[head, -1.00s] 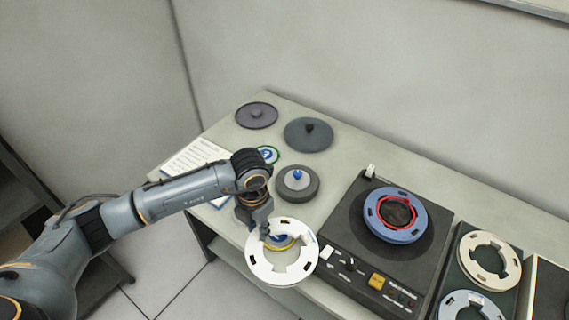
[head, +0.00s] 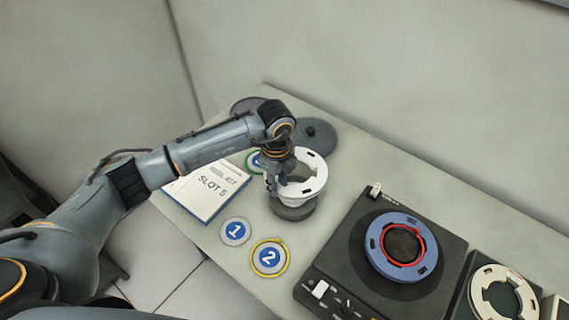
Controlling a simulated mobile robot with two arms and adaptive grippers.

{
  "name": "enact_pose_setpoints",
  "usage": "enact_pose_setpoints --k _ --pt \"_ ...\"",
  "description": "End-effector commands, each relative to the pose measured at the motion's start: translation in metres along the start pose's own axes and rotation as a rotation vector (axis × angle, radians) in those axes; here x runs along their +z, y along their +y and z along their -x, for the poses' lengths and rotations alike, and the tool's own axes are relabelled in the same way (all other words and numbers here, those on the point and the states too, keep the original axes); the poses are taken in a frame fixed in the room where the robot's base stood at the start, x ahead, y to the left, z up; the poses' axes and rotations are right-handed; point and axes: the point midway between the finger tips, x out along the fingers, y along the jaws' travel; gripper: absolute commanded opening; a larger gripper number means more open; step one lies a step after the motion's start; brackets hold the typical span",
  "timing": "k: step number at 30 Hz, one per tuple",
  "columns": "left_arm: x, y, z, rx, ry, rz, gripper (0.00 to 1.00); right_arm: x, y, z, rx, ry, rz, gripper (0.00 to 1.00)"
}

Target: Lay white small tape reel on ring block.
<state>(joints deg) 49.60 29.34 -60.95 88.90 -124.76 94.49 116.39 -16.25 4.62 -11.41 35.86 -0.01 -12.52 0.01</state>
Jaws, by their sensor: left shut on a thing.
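The white small tape reel (head: 316,168) is a white ring with dark slots in its rim. My left gripper (head: 284,181) is shut on its left side and holds it nearly flat. The reel is over a round dark grey block (head: 294,211), which I take to be the ring block. The reel hides most of the block's top and its blue knob. I cannot tell whether the reel touches the block. My right gripper is not in view.
A dark grey disc with a knob (head: 318,133) stands close behind the reel. A tape machine (head: 335,262) with a blue reel (head: 413,268) and another white reel (head: 503,292) are right.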

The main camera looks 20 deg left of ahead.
Motion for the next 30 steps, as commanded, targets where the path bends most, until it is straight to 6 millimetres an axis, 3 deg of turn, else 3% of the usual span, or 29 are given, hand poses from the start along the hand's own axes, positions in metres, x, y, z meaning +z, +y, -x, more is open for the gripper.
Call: enact_pose_setpoints --k 2,5,15,19,25,30 --pt "-0.001 0.000 -0.001 0.000 0.001 0.006 0.00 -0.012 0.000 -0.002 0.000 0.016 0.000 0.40" --pt "-0.001 0.000 -0.005 0.000 0.001 0.009 0.00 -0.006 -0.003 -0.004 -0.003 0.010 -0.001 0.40" --pt "-0.001 0.000 -0.035 -0.002 0.001 0.007 0.00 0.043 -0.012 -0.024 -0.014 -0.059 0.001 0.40" --pt "-0.001 0.000 -0.046 -0.001 0.000 0.007 0.00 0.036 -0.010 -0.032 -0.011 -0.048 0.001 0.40" --pt "0.000 0.000 -0.050 -0.001 0.000 0.006 0.00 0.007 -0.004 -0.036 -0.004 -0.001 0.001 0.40" --pt "-0.001 0.000 -0.049 -0.001 0.000 0.006 0.00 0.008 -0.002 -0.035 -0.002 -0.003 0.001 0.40"
